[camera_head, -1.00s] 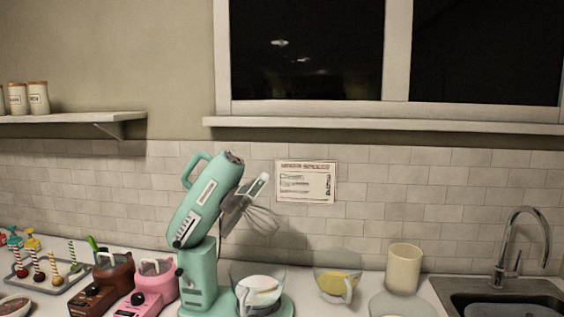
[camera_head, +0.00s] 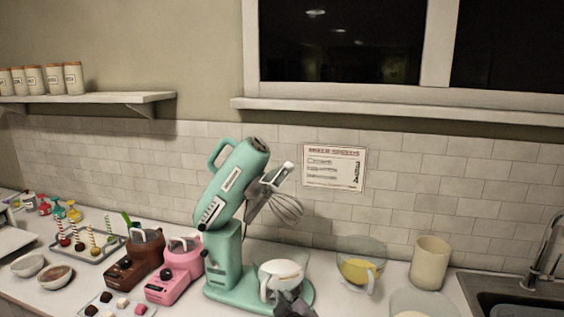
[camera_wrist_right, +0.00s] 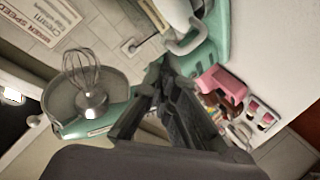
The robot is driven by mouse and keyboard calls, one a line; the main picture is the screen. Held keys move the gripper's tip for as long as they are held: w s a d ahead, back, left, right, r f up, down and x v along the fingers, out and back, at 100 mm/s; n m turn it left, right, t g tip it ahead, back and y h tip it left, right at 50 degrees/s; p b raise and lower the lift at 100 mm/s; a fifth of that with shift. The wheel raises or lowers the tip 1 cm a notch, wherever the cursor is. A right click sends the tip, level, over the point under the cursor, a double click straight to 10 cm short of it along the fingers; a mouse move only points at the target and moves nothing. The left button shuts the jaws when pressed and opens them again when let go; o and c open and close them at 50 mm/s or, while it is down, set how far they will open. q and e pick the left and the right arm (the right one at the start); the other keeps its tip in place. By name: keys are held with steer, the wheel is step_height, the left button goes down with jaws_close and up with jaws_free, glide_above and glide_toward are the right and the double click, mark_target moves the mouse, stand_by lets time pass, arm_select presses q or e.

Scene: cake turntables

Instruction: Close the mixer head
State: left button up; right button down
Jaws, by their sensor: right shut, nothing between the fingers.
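The teal stand mixer (camera_head: 221,254) stands on the counter with its head (camera_head: 238,182) tilted up and back. The whisk (camera_head: 287,208) hangs out from the raised head, clear of the bowl. A white-and-clear mixing bowl (camera_head: 281,277) sits on the mixer base. My right gripper (camera_head: 292,301) is at the bottom edge, in front of the bowl and below the raised head. My left gripper is out of view.
A pink mixer-like appliance (camera_head: 176,271) and a brown one (camera_head: 136,262) stand left of the mixer. A glass bowl with yellow contents (camera_head: 358,271) and a cream canister (camera_head: 430,262) stand to its right, before the sink (camera_head: 520,296).

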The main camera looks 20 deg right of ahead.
steer(key=w+a+r+n+t+h, duration=0.15)
steer(key=w+r+t, duration=0.25)
steer(key=r, duration=1)
steer(key=w+r+n+t, duration=0.2)
steer(key=w+r+t, duration=0.1)
steer(key=r, duration=1)
steer(key=r+p+x, duration=0.1)
steer(key=p+x, duration=0.4)
steer(key=x, duration=0.5)
steer(key=d+f+p, duration=0.1)
steer(key=s+d+f+p, duration=0.1)
steer(key=d+f, duration=0.1)
steer(key=shift+s, duration=0.15)
steer(key=shift+a, duration=0.15)
steer(key=shift+f, duration=0.1)
